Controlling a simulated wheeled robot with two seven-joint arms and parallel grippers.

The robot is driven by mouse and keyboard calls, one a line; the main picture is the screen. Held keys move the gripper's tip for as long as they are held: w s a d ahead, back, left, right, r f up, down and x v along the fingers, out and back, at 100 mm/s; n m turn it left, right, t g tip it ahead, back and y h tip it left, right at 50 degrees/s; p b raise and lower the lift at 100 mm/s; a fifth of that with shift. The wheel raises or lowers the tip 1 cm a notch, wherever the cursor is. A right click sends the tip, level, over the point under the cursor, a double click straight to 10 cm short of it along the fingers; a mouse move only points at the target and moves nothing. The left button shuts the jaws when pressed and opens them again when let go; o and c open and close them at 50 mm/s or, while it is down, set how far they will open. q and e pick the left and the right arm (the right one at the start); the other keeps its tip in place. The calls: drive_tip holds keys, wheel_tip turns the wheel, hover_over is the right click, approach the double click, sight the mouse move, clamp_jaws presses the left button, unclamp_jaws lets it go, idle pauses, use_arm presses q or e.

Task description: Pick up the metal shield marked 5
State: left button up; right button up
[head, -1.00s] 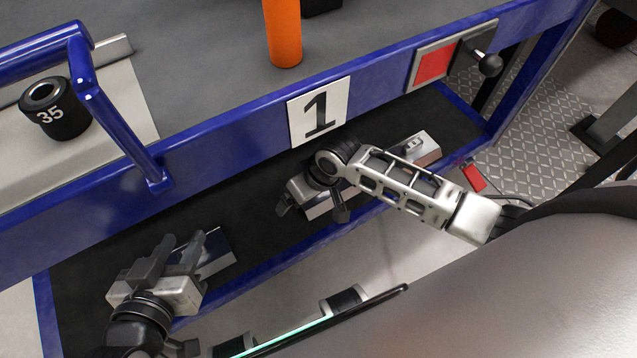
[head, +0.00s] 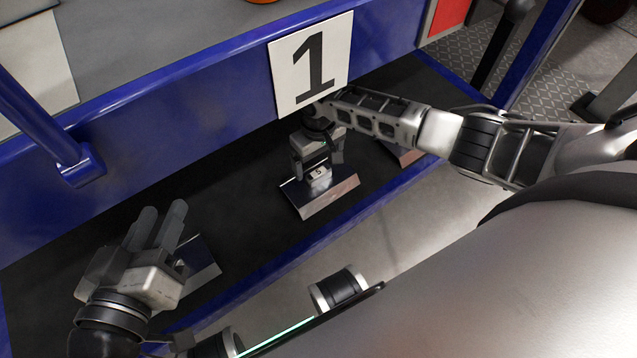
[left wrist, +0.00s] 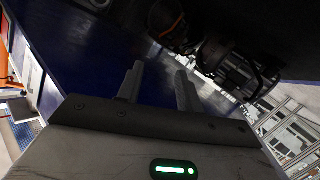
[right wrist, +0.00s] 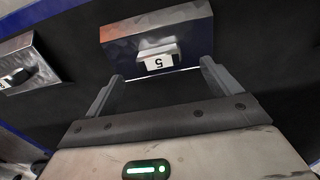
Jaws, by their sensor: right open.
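The metal shield marked 5 (head: 325,197) lies on the black shelf in the head view, a shiny plate with a raised block bearing a white label. My right gripper (head: 318,164) is directly over it, pointing down, with open fingers. In the right wrist view the shield (right wrist: 190,30) is just ahead, and its labelled block (right wrist: 158,52) appears between the fingertips of the right gripper (right wrist: 162,72). I cannot tell whether the fingers touch it. My left gripper (head: 160,222) is at the left with parted, empty fingers; its fingers also show in the left wrist view (left wrist: 159,80).
Another metal shield (head: 203,262) lies beside my left gripper, and one (head: 403,154) is partly behind my right arm. The blue frame with the "1" sign (head: 310,65) rises behind the shelf. The shelf (head: 235,195) is bare between the left and middle shields.

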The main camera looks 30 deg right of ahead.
sight(319, 172)
wheel_tip(319, 172, down, 4)
drive_tip(key=shift+w+d+r+b, duration=0.1)
drive_tip(key=shift+r+b, duration=0.15)
drive_tip(key=shift+b, duration=0.65)
drive_tip(key=shift+f, duration=0.5)
use_arm(q)
drive_tip(key=shift+w+d+r+n+t+h, duration=0.1)
drive_tip(key=shift+d+r+n+t+h, duration=0.25)
drive_tip(key=shift+r+n+h, duration=0.2)
use_arm(e)
drive_tip(key=shift+r, duration=0.1)
use_arm(q)
drive_tip(key=shift+f, duration=0.1)
use_arm(e)
drive_tip(key=c, duration=1.6)
drive_tip(key=shift+o, duration=0.2)
drive_tip(key=shift+r, duration=0.1)
